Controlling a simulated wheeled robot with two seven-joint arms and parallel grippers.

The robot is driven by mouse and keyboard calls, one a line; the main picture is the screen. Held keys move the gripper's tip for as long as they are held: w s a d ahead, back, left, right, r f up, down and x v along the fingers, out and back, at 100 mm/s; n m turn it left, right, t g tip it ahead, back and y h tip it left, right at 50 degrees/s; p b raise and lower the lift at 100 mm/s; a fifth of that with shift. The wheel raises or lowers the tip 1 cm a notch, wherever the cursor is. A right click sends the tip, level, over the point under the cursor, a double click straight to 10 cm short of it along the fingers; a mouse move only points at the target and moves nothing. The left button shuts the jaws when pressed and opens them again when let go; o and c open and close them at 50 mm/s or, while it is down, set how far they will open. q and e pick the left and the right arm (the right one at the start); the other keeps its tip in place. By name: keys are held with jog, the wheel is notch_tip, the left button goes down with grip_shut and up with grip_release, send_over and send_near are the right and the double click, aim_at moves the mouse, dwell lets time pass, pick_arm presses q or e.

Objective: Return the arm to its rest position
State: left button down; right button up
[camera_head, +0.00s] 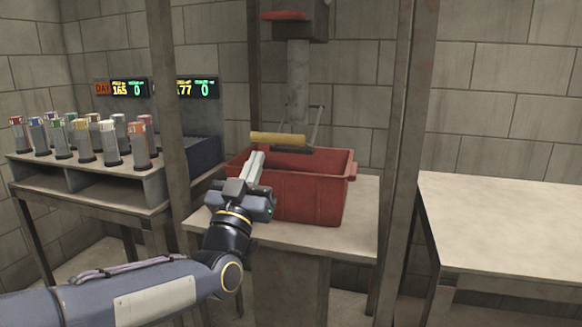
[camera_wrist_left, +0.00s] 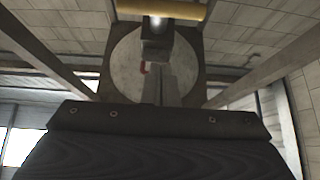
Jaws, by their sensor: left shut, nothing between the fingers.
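My left arm comes in from the lower left in the head view. My left gripper (camera_head: 257,160) is shut and empty. Its fingers point up in front of the left part of the red crate (camera_head: 315,190), just below the yellow handle (camera_head: 278,139). The gripper hides part of the crate's front left. In the left wrist view the closed fingers (camera_wrist_left: 160,85) point up toward the yellow bar (camera_wrist_left: 160,9). I cannot tell whether they touch the crate or the handle. My right gripper is not in view.
The crate stands on a small table (camera_head: 350,235) between metal posts (camera_head: 405,150). At left, a rack (camera_head: 140,185) holds several tubes with coloured caps (camera_head: 110,140). A bare table (camera_head: 510,225) is at right. A lit display (camera_head: 130,88) hangs on the back wall.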

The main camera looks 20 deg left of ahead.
pick_arm(q)
jog(key=s+f+n+g+h, duration=0.25)
jog(key=s+f+g, duration=1.65)
jog(key=s+f, duration=1.05)
notch_tip(320, 180, up, 31)
jog(key=p, duration=3.3)
jog(key=shift+d, duration=0.45)
jog(key=shift+f+m+h, duration=0.15)
jog(key=shift+m+h, duration=0.1)
